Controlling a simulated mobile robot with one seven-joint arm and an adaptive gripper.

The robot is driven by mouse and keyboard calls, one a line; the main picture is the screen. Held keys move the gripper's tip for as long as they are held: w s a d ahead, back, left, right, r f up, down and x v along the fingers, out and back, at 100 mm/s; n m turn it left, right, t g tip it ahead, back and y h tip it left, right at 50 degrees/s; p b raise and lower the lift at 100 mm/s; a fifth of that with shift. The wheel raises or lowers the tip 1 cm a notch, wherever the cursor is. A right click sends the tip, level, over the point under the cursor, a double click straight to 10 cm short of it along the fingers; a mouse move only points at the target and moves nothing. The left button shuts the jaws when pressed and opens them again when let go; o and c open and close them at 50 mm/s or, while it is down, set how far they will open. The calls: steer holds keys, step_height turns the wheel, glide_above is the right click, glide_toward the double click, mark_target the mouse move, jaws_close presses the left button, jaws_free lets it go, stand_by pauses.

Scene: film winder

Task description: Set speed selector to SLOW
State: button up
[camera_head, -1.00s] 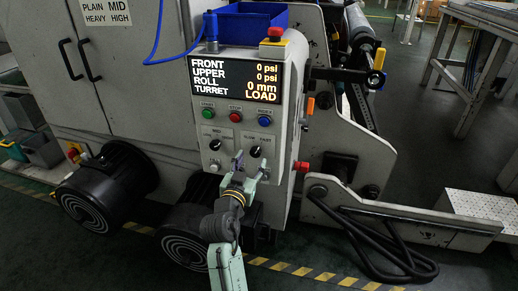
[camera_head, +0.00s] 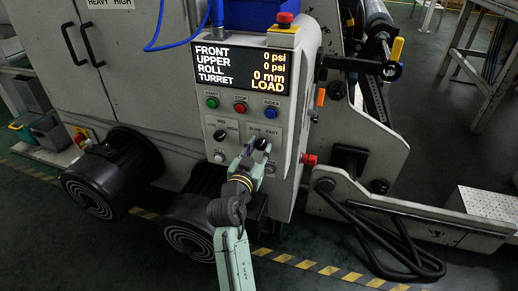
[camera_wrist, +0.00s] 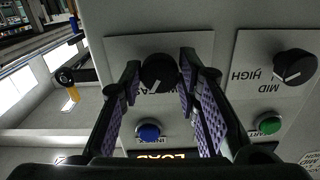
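The speed selector is a round black knob (camera_head: 262,144) on the right of the grey control panel, under a SLOW and FAST label. In the wrist view, turned upside down, the knob (camera_wrist: 158,73) sits between my fingertips, with part of its label hidden by a finger. A pale mark shows on the knob's face; I cannot tell surely which word it points at. My gripper (camera_wrist: 160,66) is open, one finger on each side of the knob, with a narrow gap visible. In the head view my gripper (camera_head: 256,150) covers the panel just below the knob.
A second knob (camera_wrist: 294,66), marked MID and HIGH, sits beside it. Green, red and blue (camera_head: 271,113) buttons line the panel below the display (camera_head: 240,68), which reads TURRET LOAD. A red emergency button (camera_head: 285,18) tops the panel; a red knob (camera_head: 309,159) juts from its right side.

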steer(key=c, duration=0.6)
steer(key=shift+n, duration=0.4)
steer(key=n+p, duration=0.1)
steer(key=n, duration=0.1)
steer(key=n+p, duration=0.2)
steer(key=n, duration=0.1)
steer(key=shift+r+n, duration=0.2)
steer(key=shift+n, duration=0.1)
steer(key=n+p, duration=0.3)
steer(key=n, duration=0.2)
steer(key=shift+f+n, duration=0.1)
steer(key=shift+n, duration=0.3)
steer(key=o, duration=1.1)
steer(key=shift+o, duration=0.2)
